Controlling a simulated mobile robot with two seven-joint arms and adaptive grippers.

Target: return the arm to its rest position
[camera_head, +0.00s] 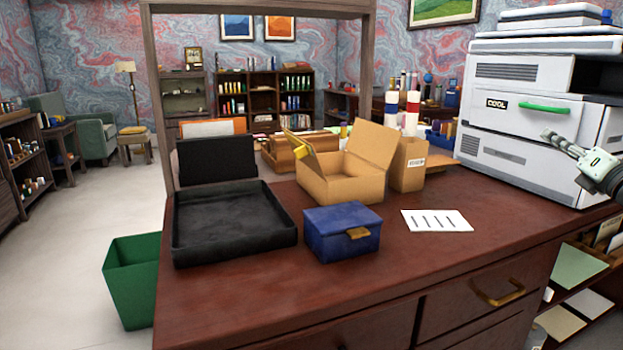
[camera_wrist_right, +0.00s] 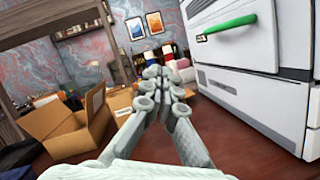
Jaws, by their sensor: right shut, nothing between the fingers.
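My right gripper (camera_head: 562,145) is at the right side of the head view, in front of the white printer (camera_head: 505,125). Its fingers are shut with nothing between them, and it is held above the desk. In the right wrist view the closed fingers (camera_wrist_right: 155,80) point away over the desk, with the printer's green handle (camera_wrist_right: 228,27) to their right. My left gripper is not in view.
The desk (camera_head: 400,285) bears a black open tray (camera_head: 235,245), a blue lidded box (camera_head: 330,240), an open cardboard box (camera_head: 335,185) and a white card (camera_head: 436,220). A green bin (camera_head: 130,290) stands left of the desk. The desk's front right is clear.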

